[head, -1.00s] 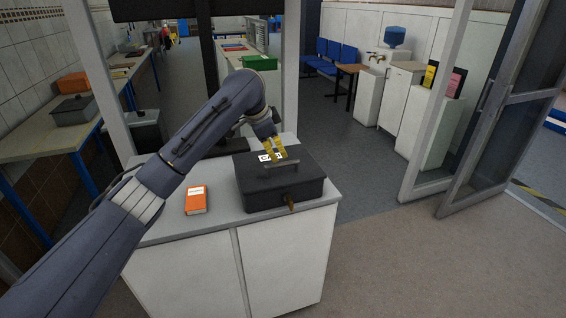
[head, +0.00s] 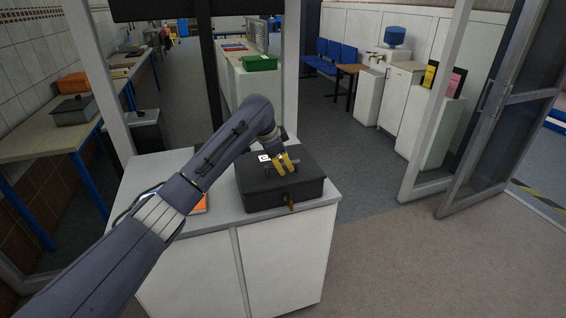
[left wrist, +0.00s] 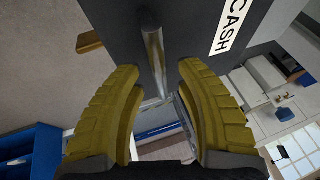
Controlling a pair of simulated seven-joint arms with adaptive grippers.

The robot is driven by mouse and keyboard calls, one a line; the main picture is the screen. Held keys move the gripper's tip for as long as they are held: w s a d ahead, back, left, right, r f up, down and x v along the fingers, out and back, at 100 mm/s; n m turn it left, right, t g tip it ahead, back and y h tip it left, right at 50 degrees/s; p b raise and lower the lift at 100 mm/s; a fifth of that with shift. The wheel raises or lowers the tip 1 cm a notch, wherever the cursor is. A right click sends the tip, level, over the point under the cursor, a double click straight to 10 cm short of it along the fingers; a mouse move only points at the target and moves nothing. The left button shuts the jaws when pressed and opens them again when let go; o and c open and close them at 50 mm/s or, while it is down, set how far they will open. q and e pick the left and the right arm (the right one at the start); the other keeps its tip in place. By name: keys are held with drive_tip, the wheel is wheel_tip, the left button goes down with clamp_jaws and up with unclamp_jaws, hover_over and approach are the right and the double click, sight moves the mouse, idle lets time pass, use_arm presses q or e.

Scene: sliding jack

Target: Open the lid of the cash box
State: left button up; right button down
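The dark cash box (head: 262,200) sits on the white counter with its lid down and a brass key (head: 290,201) at its front. In the left wrist view the lid (left wrist: 112,25) carries a white CASH label (left wrist: 228,27) and a metal bar handle (left wrist: 154,60). My left gripper (head: 287,165) is at the lid's handle. Its two yellow fingers (left wrist: 157,105) are apart, one on each side of the handle, with a gap visible between them. Whether a finger touches the handle cannot be told. My right gripper is not in view.
An orange book (head: 201,204) lies on the counter (head: 160,170) left of the box, mostly behind my left arm. The counter's front edge is close before the box. A glass door (head: 500,120) stands at the right. A green tray (head: 260,63) is farther back.

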use_arm(q)
clamp_jaws()
idle(0.5)
